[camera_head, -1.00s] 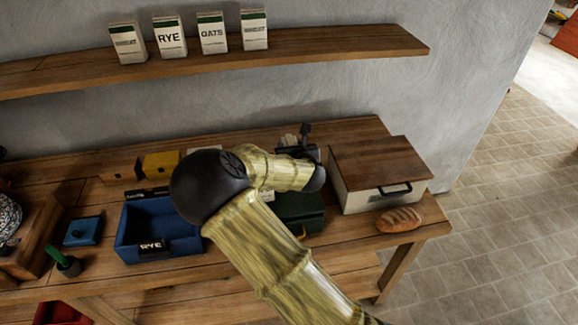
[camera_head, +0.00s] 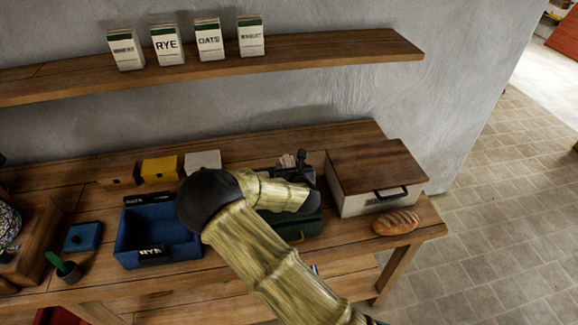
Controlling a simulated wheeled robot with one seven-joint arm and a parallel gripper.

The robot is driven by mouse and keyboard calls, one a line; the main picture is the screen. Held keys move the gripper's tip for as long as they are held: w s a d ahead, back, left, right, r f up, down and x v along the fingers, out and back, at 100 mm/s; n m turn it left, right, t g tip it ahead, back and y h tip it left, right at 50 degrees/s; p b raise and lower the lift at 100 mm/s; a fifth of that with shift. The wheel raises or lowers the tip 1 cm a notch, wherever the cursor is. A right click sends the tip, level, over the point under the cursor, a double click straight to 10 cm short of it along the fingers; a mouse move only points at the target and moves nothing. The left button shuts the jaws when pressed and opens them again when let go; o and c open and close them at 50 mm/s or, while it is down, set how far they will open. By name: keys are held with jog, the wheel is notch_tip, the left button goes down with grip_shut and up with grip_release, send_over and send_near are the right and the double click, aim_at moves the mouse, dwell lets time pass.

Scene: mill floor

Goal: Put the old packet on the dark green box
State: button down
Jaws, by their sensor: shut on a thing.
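The dark green box (camera_head: 306,228) stands on the workbench, right of the middle, partly hidden by my arm. My gripper (camera_head: 297,161) is above and behind it, near the back of the bench. It is shut on a small pale thing (camera_head: 286,161), mostly hidden by the gripper and wrist; I cannot tell its label or whether it touches anything. White packets with green tops stand on the wall shelf: one with a blurred label (camera_head: 126,49), one marked RYE (camera_head: 167,45), one marked OATS (camera_head: 209,41) and another blurred one (camera_head: 251,37). None is plainly the old one.
A white bin with a wooden lid (camera_head: 376,178) and a bread loaf (camera_head: 395,222) are at the right end. An open blue box (camera_head: 158,240) marked RYE, a blue lid (camera_head: 83,236), a yellow box (camera_head: 160,169) and a white box (camera_head: 203,161) are left of my arm.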

jog(key=c, duration=0.7)
grip_release()
jog(key=shift+a, duration=0.1)
jog(key=shift+s+r, duration=0.2)
jog(key=shift+s, duration=0.3)
jog(key=b+v, duration=0.1)
jog(key=v, duration=0.4)
jog(key=b+v, duration=0.2)
jog(key=v, duration=0.4)
jog(key=shift+d, duration=0.25)
jog(key=shift+f, duration=0.1)
